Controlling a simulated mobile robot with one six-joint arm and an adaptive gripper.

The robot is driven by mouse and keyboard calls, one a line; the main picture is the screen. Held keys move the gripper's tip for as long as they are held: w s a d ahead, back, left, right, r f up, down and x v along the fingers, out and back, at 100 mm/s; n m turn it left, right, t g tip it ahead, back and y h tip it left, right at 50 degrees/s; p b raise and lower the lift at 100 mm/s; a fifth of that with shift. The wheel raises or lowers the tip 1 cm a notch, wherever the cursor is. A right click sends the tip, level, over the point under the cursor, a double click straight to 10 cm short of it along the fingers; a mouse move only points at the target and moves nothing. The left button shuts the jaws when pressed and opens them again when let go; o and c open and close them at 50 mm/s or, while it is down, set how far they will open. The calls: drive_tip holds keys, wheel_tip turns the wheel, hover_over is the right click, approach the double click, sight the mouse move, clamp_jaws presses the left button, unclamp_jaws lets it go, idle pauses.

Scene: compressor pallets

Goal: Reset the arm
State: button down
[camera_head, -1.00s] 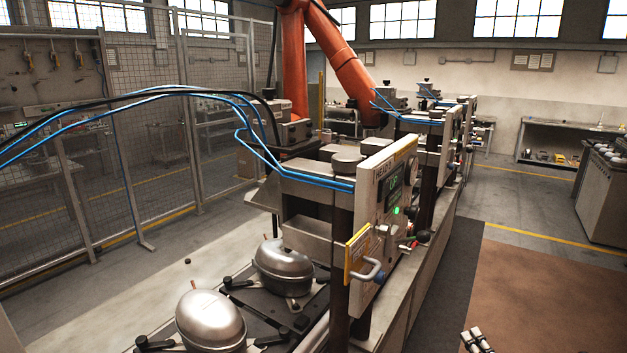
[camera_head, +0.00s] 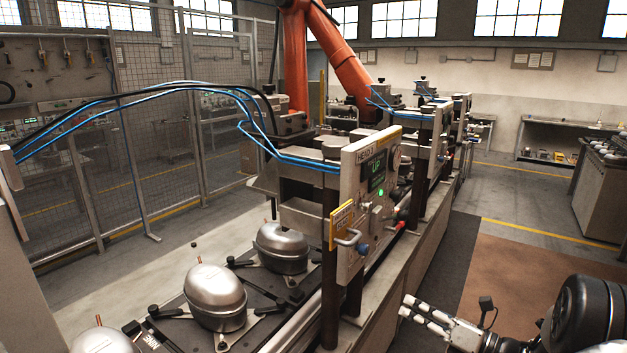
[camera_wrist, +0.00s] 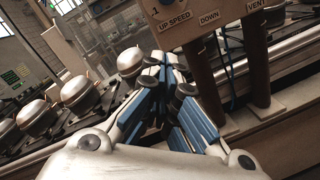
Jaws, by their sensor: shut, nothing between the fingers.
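My arm's dark wrist joint shows at the lower right in the head view. My gripper (camera_head: 408,306), with pale fingers, points left, in front of the conveyor's near side and apart from the press panel (camera_head: 352,200). In the wrist view my gripper (camera_wrist: 164,60) has its blue-padded fingers together at the tips, with nothing held between them.
Silver compressors (camera_head: 215,296) sit on dark pallets along the conveyor. The panel has a handle (camera_head: 348,238), a green light and a red knob (camera_head: 401,225). An orange robot arm (camera_head: 345,65) stands behind. Brown floor mat (camera_head: 520,285) lies open at the right.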

drive_tip(key=s+a+r+n+g+h, duration=0.2)
drive_tip(key=s+a+r+n+g, duration=0.25)
drive_tip(key=s+a+n, duration=0.4)
drive_tip(key=s+a+r+n+g+h, duration=0.1)
drive_tip(key=s+a+r+n+g, duration=0.2)
drive_tip(key=s+a+n+g, duration=0.45)
drive_tip(key=s+d+n+t+h, duration=0.2)
drive_tip(key=s+n+h, duration=0.3)
drive_tip(key=s+n, duration=0.4)
drive_tip(key=s+d+n+t+h, duration=0.2)
drive_tip(key=s+d+n+h, duration=0.3)
drive_tip(key=s+n, duration=0.3)
drive_tip(key=shift+s+d+r+n+t+h, duration=0.25)
drive_tip(key=shift+s+r+n+t+h, duration=0.2)
drive_tip(key=shift+s, duration=0.25)
